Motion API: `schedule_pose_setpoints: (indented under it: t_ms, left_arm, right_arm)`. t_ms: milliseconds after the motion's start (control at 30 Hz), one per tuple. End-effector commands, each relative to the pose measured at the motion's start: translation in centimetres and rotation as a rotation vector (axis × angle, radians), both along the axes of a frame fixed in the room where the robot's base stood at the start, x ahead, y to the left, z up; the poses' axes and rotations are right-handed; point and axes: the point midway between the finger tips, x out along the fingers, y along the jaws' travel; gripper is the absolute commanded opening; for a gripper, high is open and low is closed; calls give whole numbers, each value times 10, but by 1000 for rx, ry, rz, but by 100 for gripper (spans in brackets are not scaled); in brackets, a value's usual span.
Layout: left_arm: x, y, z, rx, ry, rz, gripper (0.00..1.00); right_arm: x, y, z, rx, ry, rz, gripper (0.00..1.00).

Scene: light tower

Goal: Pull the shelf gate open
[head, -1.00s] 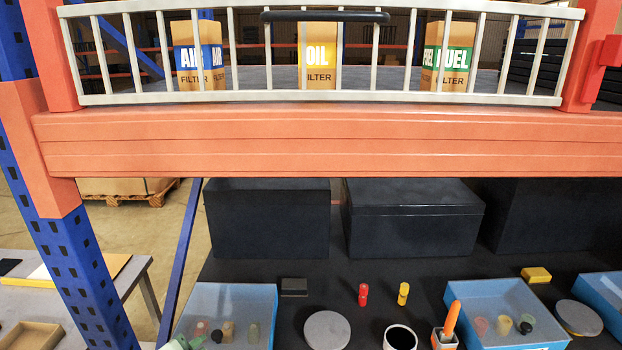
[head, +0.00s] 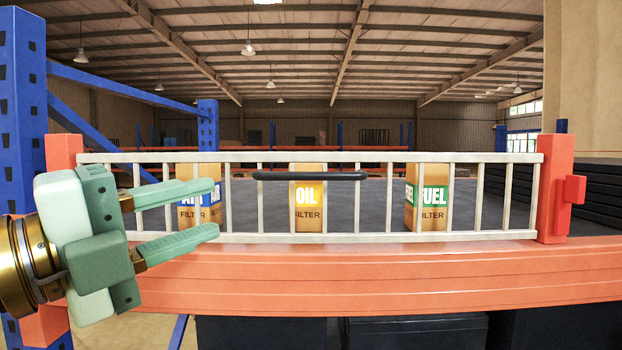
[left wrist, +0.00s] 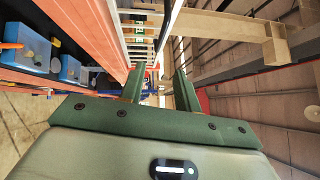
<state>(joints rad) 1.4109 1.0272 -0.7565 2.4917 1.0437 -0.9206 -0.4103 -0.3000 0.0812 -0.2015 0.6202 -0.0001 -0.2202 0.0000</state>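The shelf gate (head: 340,238) is a white barred rail between two orange posts in the head view. It stands shut across the shelf front. My right gripper is in neither view.
Behind the bars stand an AIR filter box (head: 186,215), partly hidden by my gripper, an OIL box (head: 308,220) and a FUEL box (head: 432,212). An orange latch block (head: 574,190) is on the right post. An orange beam (head: 400,280) runs below the gate.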

Motion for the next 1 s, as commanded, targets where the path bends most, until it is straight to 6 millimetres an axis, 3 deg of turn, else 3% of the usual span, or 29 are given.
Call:
schedule_pose_setpoints:
  t_ms: [167, 700, 1000]
  left_arm:
    - [12, -14, 7, 1, -1, -5, 32]
    - [98, -102, 24, 1, -1, -2, 32]
    - [111, -115, 24, 1, -4, -1, 32]
  right_arm:
    - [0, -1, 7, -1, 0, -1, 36]
    - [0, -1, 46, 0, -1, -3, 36]
    - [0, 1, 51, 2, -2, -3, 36]
